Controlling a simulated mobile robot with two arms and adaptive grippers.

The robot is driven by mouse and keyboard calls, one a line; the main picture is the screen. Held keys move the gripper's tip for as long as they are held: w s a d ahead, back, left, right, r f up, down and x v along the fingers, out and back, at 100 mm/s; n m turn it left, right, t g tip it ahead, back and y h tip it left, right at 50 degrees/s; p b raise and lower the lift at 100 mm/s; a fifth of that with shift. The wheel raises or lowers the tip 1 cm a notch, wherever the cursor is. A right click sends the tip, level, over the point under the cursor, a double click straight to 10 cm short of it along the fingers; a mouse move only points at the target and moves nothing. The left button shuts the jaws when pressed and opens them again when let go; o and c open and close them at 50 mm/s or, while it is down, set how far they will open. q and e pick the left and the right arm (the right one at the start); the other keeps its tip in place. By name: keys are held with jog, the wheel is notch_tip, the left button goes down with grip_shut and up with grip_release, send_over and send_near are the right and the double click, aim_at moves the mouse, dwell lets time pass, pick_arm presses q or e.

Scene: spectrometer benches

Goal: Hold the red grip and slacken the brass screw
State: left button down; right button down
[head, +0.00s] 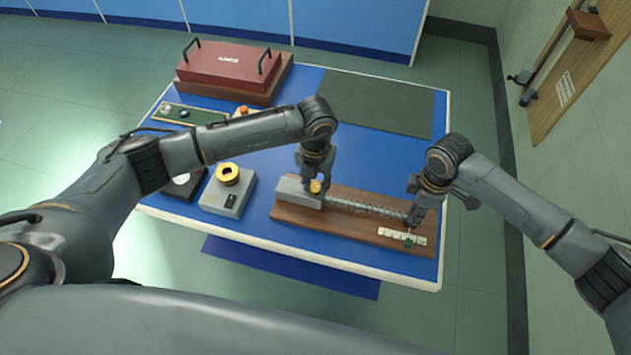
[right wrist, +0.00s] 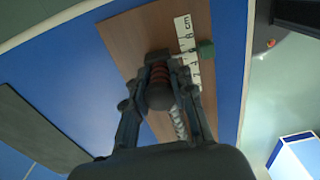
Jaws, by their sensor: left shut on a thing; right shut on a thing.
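The brass screw (head: 315,187) stands on a grey block (head: 294,193) at the left end of a wooden board (head: 345,229) in the head view. My left gripper (head: 315,178) is above the block, shut on the brass screw from above. The red grip (right wrist: 159,73) shows as a ribbed reddish piece between the fingers in the right wrist view. My right gripper (head: 412,218) is shut on it at the board's right end; in the head view the fingers hide the grip. A coiled spring (head: 365,207) runs along the board between the block and the right gripper.
A white scale (head: 392,234) with a green piece (head: 409,242) lies near the board's right end. A grey box with a yellow ring (head: 228,173) stands to the left. A red-lidded case (head: 225,68) and a dark mat (head: 376,102) lie at the back of the blue table.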

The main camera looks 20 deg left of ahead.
aim_at(315, 185)
pick_arm(q)
jog(key=shift+w+a, duration=0.1)
dwell(0.3)
jog(key=c, duration=1)
grip_release()
notch_tip(315, 185, up, 12)
